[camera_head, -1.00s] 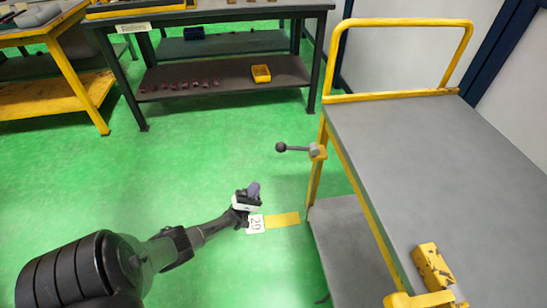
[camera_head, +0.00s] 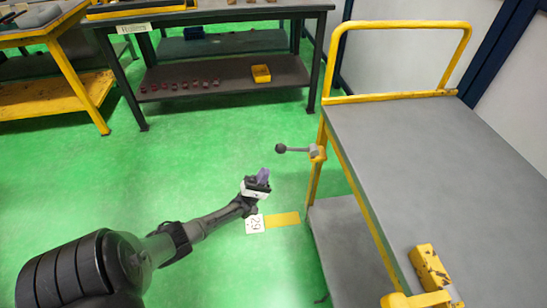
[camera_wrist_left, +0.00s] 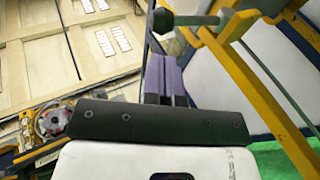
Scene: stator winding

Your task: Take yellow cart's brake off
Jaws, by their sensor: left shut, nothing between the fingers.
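The yellow cart (camera_head: 440,140) with a grey top stands at the right in the head view. Its brake lever, a short rod with a dark ball knob (camera_head: 281,148), sticks out to the left from the cart's yellow post. My left gripper (camera_head: 263,175) is shut and empty, a little below and left of the knob, apart from it. In the left wrist view, my left gripper's purple fingers (camera_wrist_left: 165,78) point up the picture. The dark knob (camera_wrist_left: 162,20) shows just beyond their tips. My right gripper is not in view.
A dark workbench (camera_head: 230,75) with small red parts and a yellow bin (camera_head: 261,73) stands at the back. A yellow table (camera_head: 60,75) is at the back left. A yellow block (camera_head: 430,267) sits on the cart's near edge.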

